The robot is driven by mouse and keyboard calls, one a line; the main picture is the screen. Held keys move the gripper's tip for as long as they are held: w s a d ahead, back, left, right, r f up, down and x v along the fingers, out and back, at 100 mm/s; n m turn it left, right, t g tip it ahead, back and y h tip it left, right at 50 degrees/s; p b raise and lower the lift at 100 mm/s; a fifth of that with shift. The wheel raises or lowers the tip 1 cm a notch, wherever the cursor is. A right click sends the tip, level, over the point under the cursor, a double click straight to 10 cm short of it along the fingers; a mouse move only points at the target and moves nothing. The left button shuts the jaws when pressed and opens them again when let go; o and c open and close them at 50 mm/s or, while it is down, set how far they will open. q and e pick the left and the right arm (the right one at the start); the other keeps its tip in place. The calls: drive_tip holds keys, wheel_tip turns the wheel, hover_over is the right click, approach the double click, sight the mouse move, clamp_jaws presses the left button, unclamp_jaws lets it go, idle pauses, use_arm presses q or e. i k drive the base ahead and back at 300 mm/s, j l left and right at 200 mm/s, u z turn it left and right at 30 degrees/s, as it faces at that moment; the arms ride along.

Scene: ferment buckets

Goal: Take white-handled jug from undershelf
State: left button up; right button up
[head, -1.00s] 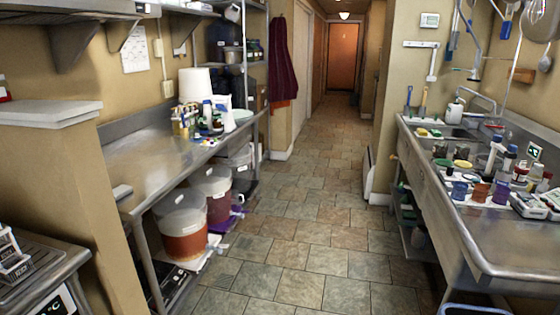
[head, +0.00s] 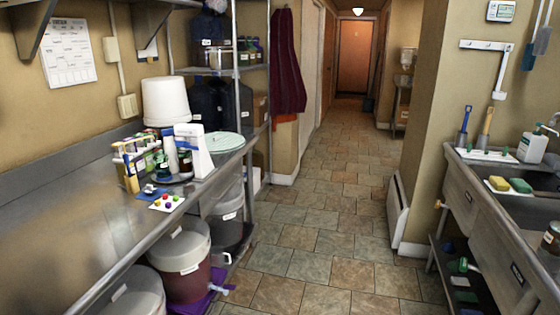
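No jug with a white handle can be clearly made out. On the shelf under the left steel counter (head: 90,230) stands a lidded bucket of dark red liquid (head: 185,268). A second lidded bucket (head: 135,298) is nearer, cut by the bottom edge. A grey translucent container (head: 228,214) stands farther back, partly behind the counter's leg. A small white curved piece (head: 227,259) shows beside the red bucket; I cannot tell what it belongs to. Neither of my grippers is in view.
A purple tray or mat (head: 206,294) lies under the red bucket. The counter holds a white bucket (head: 165,102), bottles and a pale green lid (head: 224,142). A steel sink (head: 520,205) stands at right. The tiled floor (head: 320,235) between is clear.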

sight(218, 253)
drive_tip(key=i+u, duration=0.1)
drive_tip(key=i, duration=0.55)
drive_tip(key=i+l+u, duration=0.1)
drive_tip(key=i, duration=0.6)
drive_tip(key=i+l+u, duration=0.1)
drive_tip(key=i, duration=0.55)
drive_tip(key=l, duration=0.1)
